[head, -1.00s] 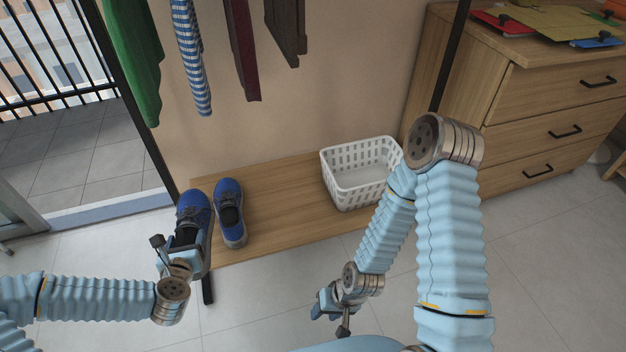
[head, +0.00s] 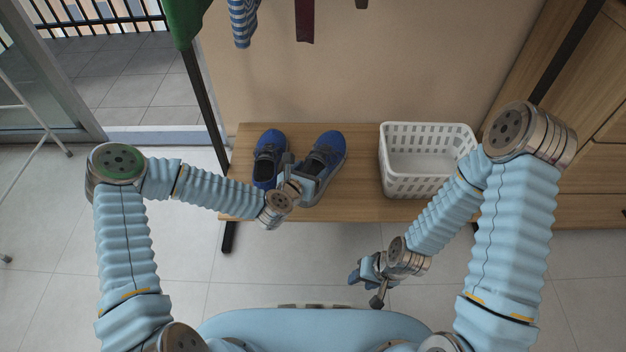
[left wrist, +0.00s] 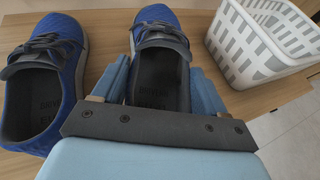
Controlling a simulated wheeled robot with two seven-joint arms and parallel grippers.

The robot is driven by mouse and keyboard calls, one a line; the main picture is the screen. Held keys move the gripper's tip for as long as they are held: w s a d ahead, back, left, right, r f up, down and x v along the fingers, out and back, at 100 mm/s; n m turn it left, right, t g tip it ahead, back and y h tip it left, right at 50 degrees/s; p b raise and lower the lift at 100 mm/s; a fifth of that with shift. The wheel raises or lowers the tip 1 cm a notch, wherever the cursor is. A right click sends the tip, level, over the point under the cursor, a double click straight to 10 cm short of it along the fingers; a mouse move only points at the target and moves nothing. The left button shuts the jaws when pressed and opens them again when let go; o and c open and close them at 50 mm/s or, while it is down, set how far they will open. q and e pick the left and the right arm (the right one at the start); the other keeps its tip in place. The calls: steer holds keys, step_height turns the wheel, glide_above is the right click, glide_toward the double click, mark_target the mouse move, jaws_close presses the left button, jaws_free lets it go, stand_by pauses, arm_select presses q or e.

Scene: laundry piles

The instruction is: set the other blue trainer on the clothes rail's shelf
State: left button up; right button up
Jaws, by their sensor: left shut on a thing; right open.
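One blue trainer (head: 329,148) with a dark inside is over the shelf (head: 356,190) of the clothes rail, toe to the back. My left gripper (head: 302,178) is shut on its heel end. In the left wrist view this trainer (left wrist: 158,50) sits between the two fingers. I cannot tell whether its sole touches the shelf. The other blue trainer (head: 268,146) stands on the shelf just to its left, and also shows at the left of the left wrist view (left wrist: 62,62). My right gripper (head: 359,276) is open and empty, in front of the shelf.
A white basket (head: 425,131) stands on the right part of the shelf, with a bare strip between it and the held trainer. Clothes hang above, among them a striped piece (head: 243,20). A dark post (head: 205,110) stands at the shelf's left end.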

mark_target(316, 175)
arm_select(q)
steer(key=shift+w+d+f, duration=0.3)
steer(key=shift+f, duration=0.2)
step_height(316, 175, down, 3)
steer(key=shift+w+f+b, duration=0.15)
steer(key=shift+f+b, duration=0.05)
steer(key=shift+b, duration=0.25)
steer(key=o, duration=1.7)
steer(key=p+v, duration=0.1)
steer(key=v, duration=1)
steer(key=s+f+m+g, duration=0.6)
steer(key=s+f+m, duration=0.25)
steer(key=m, duration=0.65)
steer(key=s+a+f+m+g, duration=0.1)
steer(key=s+a+m+g, duration=0.1)
steer(key=m, duration=0.3)
steer(key=s+a+f+m+g+y, duration=0.1)
steer(key=s+a+m, duration=0.2)
steer(key=s+m, duration=0.1)
steer(key=s+a+f+m+g, duration=0.1)
steer(key=s+a+m+g, duration=0.1)
steer(key=m, duration=0.3)
steer(key=shift+s+a+f+m+g+y, duration=0.1)
steer(key=shift+s+a+m+g+y, duration=0.1)
steer(key=shift+s, duration=0.15)
steer(key=shift+s+a+m+g+y, duration=0.1)
steer(key=shift+s+y, duration=0.1)
steer(key=shift+s, duration=0.15)
